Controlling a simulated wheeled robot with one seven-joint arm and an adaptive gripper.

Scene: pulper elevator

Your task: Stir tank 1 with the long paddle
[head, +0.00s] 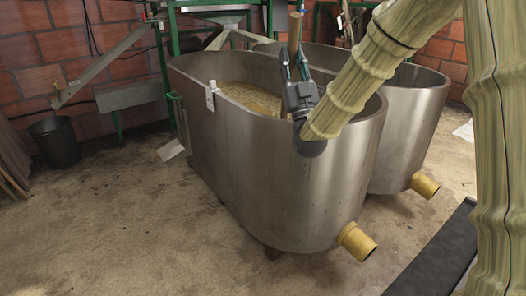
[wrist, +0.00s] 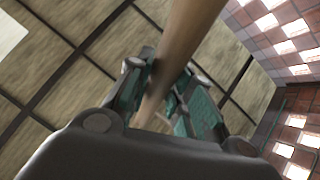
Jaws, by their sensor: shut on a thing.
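My gripper (head: 297,70) is shut on a wooden pole, the paddle's handle (head: 295,35), above the near steel tank. The handle stands nearly upright in the head view. In the wrist view the handle (wrist: 180,45) runs between the teal finger pads of my gripper (wrist: 165,95). The paddle's lower end is hidden behind the gripper and the tank wall. The near tank (head: 260,150) is a long oval steel tub holding a yellowish, grainy mass (head: 250,98). I cannot read which tank is number 1.
A second steel tank (head: 415,130) stands just behind to the right. Yellow outlet pipes (head: 356,241) stick out low at the front. A dark bucket (head: 54,142) stands at the left by the brick wall. Green framework (head: 163,60) rises behind the tanks. The concrete floor at front left is clear.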

